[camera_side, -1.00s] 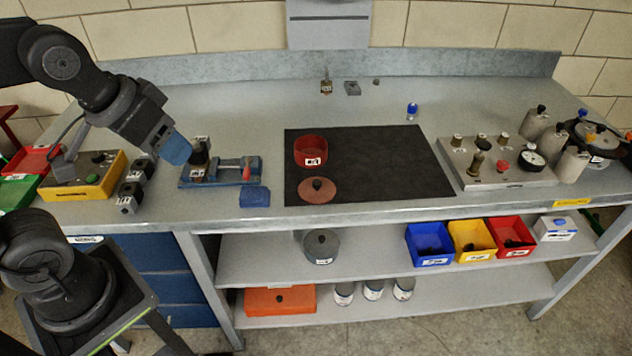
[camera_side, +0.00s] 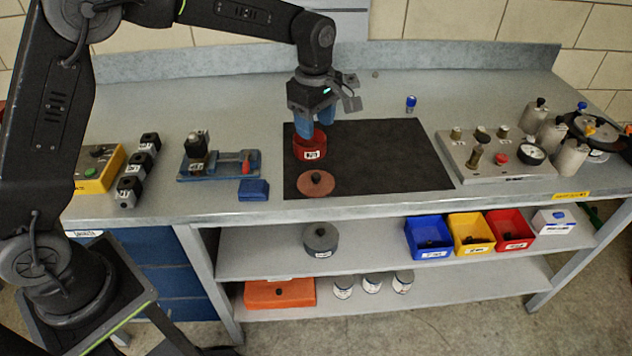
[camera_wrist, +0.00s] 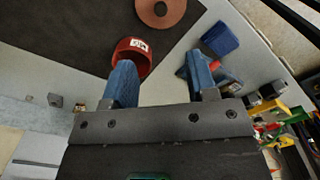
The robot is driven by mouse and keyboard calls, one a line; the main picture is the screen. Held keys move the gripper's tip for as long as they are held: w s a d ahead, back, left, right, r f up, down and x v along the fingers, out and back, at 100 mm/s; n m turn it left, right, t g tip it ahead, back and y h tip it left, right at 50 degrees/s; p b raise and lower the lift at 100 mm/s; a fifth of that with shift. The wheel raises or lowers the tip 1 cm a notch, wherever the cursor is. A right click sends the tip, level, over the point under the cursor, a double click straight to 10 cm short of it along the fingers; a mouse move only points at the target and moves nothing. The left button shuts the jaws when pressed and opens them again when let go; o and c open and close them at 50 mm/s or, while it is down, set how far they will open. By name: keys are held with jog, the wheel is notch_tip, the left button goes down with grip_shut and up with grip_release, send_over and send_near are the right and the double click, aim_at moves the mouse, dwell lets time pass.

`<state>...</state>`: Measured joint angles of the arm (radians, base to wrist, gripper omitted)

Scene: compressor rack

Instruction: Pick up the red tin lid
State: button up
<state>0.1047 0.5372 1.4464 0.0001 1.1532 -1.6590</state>
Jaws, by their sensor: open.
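The red tin lid (camera_side: 316,183) is a flat reddish disc with a dark knob, lying on the black mat (camera_side: 395,165) near its front left. It also shows in the wrist view (camera_wrist: 161,10), at the top edge and partly cut off. The red tin (camera_side: 310,148) stands on the mat just behind the lid, with a white label on its side. In the wrist view the tin (camera_wrist: 131,55) is beyond my left finger. My gripper (camera_side: 316,133) points down with blue fingers, open and empty, over the back of the tin. It is apart from the lid.
A blue block (camera_side: 254,189) and a small vise fixture (camera_side: 215,160) lie left of the mat. A gauge panel (camera_side: 495,155) stands to the right. A small blue-capped item (camera_side: 411,103) is behind the mat. The right part of the mat is clear.

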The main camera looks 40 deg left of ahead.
send_over(316, 175)
notch_tip(316, 175, down, 9)
jog(key=shift+w+a, duration=0.15)
notch_tip(316, 175, down, 5)
jog(key=shift+f, duration=0.1)
dwell(0.4)
grip_shut()
dwell(0.3)
